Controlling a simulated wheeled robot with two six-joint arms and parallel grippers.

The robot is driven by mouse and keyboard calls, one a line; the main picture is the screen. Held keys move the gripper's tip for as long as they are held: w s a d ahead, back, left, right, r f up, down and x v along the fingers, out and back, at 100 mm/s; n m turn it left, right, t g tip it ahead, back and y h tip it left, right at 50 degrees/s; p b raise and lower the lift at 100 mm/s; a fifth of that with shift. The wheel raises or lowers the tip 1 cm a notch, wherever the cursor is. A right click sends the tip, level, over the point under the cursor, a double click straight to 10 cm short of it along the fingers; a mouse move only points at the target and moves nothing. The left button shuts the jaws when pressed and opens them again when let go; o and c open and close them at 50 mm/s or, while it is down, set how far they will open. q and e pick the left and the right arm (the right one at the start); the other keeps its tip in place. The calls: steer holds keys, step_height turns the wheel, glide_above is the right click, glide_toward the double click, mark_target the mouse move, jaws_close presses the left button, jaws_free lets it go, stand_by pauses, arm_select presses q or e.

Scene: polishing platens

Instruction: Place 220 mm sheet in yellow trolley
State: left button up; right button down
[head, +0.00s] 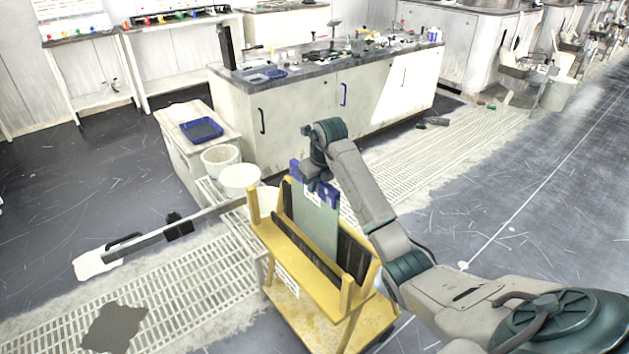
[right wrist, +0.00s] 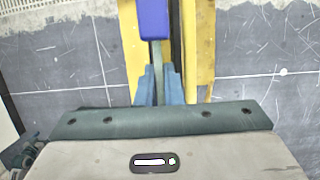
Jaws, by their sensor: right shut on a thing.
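The yellow trolley (head: 267,242) stands on the floor in the middle of the head view, with dark upright panels (head: 352,255) in its slot. A pale greenish sheet with blue corners (head: 315,222) stands upright between the trolley's sides. My right gripper (head: 317,187) is shut on the sheet's top edge, between the blue corners. In the right wrist view the blue-grey fingers (right wrist: 158,88) close around the thin sheet, and a blue corner (right wrist: 154,20) shows beyond them. Yellow trolley parts (right wrist: 199,60) lie below. The sheet's lower edge is hidden inside the trolley. My left gripper is not in view.
A long workbench (head: 300,110) with tools stands behind the trolley. Open floor lies to the right.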

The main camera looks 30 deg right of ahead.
mark_target(313, 214)
step_height(313, 214, down, 4)
steer(key=shift+w+f+p, duration=0.1)
steer(key=shift+f+p, duration=0.05)
steer(key=shift+p, duration=0.15)
steer(key=c, duration=2)
jaws_free()
steer(key=shift+f, duration=0.15)
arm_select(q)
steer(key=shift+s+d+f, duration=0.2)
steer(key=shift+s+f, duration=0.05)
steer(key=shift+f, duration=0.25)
arm_select(e)
steer(key=o, duration=0.4)
steer(key=shift+o, duration=0.2)
